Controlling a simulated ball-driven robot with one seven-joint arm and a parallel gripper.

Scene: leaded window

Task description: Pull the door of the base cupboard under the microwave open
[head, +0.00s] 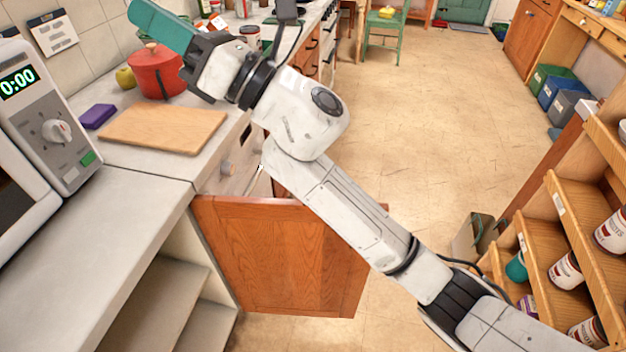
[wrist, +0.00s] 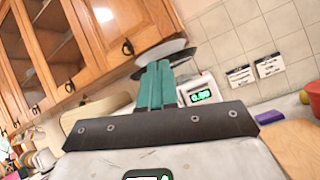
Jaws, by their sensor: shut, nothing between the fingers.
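The base cupboard door (head: 275,255) is a brown wooden panel. It stands swung wide open, out from the counter into the aisle, and my arm passes in front of its upper right part. The open cupboard (head: 165,300) shows pale shelves under the counter. The microwave (head: 45,135) stands on the counter above it at the left; its lit display shows in the wrist view (wrist: 202,97). My gripper (head: 140,14) has teal fingers, shut and empty, raised above the counter near the red pot, well away from the door. The fingers also show together in the wrist view (wrist: 157,68).
A wooden board (head: 165,128), a purple block (head: 97,116) and a red pot (head: 157,72) are on the counter. A shelf rack with cans (head: 565,270) stands at the right. The floor (head: 445,120) between is mostly clear; a green chair (head: 385,30) is far back.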

